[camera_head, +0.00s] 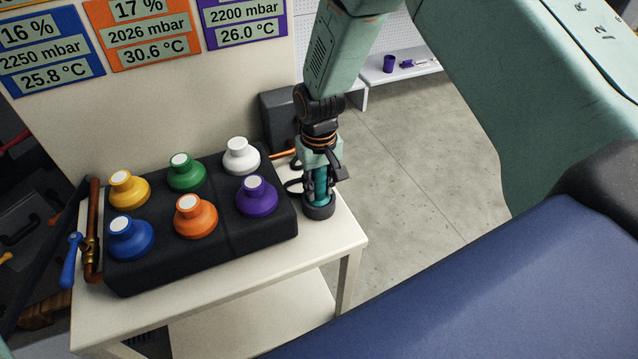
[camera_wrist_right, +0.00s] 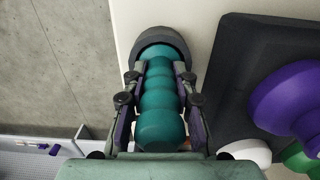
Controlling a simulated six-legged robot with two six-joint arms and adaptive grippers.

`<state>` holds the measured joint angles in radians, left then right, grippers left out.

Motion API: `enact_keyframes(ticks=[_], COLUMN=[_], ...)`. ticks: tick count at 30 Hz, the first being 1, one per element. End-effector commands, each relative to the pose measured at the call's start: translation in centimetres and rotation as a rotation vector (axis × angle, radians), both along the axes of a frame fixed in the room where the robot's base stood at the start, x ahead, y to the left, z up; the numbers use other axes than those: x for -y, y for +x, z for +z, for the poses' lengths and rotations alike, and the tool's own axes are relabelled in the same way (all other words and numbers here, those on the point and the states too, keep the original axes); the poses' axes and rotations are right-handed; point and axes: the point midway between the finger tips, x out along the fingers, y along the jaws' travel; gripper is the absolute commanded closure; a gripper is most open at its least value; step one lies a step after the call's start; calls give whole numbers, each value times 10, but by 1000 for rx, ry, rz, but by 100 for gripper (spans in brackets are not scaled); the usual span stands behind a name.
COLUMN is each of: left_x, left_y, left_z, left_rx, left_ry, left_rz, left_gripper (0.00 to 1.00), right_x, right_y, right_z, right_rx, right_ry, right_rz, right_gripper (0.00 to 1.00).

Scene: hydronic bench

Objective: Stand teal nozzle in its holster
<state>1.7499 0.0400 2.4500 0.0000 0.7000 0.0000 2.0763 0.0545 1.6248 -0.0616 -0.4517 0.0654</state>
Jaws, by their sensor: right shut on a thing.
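The teal nozzle (camera_wrist_right: 160,110) is a ribbed, segmented piece. In the wrist view it lies between the two fingers of my right gripper (camera_wrist_right: 159,88), which is shut on it. Its far end is inside the dark round holster (camera_wrist_right: 163,37). In the head view, my right gripper (camera_head: 319,182) points down at the bench's right end. The teal nozzle (camera_head: 320,186) shows between the fingers, roughly upright, with its lower end in the dark ring of the holster (camera_head: 319,211). Whether it rests on the holster's bottom is hidden. My left gripper is not in view.
A black block (camera_head: 231,243) left of the holster carries several coloured knobs; the purple knob (camera_head: 256,196) is nearest. The cream bench (camera_head: 335,246) ends just right of the holster. A copper pipe with a blue-handled valve (camera_head: 72,259) stands at the left end.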

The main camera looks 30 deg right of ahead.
Motion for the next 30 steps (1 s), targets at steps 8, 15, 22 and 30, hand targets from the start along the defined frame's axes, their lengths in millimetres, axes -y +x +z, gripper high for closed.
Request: enact_keyframes(ticks=[8,15,22,30], left_x=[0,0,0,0], left_y=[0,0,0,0], left_z=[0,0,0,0], left_rx=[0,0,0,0], left_ry=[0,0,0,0], left_rz=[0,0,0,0], left_gripper=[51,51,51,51], right_x=[0,0,0,0], right_y=[1,0,0,2], right_z=[0,0,0,19], right_rx=[1,1,1,4], right_ry=[0,0,0,0], right_rz=[0,0,0,0], right_gripper=[69,49,47,47])
